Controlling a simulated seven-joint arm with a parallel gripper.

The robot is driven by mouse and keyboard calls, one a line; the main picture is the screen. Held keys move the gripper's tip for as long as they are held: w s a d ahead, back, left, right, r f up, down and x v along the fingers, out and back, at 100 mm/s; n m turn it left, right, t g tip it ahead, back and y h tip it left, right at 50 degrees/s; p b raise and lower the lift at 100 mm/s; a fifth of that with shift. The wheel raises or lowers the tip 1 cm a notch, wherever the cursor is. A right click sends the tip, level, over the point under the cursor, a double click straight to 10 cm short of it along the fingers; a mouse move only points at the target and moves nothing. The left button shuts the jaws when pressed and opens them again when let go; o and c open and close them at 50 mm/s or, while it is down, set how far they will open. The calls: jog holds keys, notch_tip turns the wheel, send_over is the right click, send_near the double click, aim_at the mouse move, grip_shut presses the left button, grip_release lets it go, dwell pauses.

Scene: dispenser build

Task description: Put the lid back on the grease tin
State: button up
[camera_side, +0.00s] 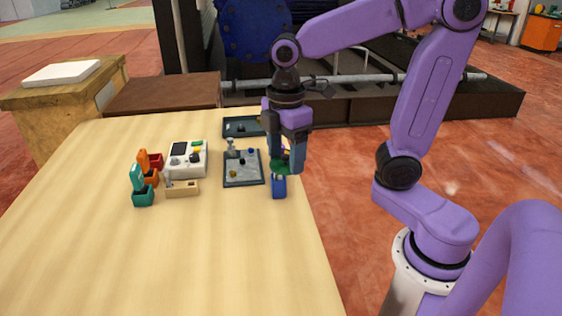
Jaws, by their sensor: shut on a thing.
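My gripper (284,168) points down over the right edge of the wooden table. It is shut on a small dark green thing (281,168), which may be the tin's lid; the fingers partly hide it. A small blue container (279,187) stands on the table just below the fingertips. I cannot tell whether the green thing touches it. A little purple and yellow shows beside the fingers. Which thing is the grease tin is too small to tell.
A grey tray (243,181) with small parts is left of my gripper, and a dark tray (241,118) lies behind it. A white device (187,159), a wooden block (182,189) and open-lidded green (143,197), orange and red boxes stand further left. The table's front is clear.

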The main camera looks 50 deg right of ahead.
jog(key=r, duration=0.2)
jog(key=shift+w+d+r, duration=0.1)
jog(key=shift+w+r, duration=0.15)
jog(key=shift+r, duration=0.15)
jog(key=w+d, duration=1.4)
jog(key=d, duration=0.4)
jog(key=shift+w+d+f, duration=0.1)
jog(key=shift+d+f, duration=0.05)
jog(key=shift+f, duration=2.3)
jog(key=shift+w+d+f, duration=0.1)
jog(key=shift+f, duration=2.4)
jog(key=shift+d+f, duration=0.15)
jog(key=shift+f, duration=2.3)
jog(key=shift+f, duration=0.15)
jog(key=o, duration=1.1)
jog(key=shift+o, duration=0.2)
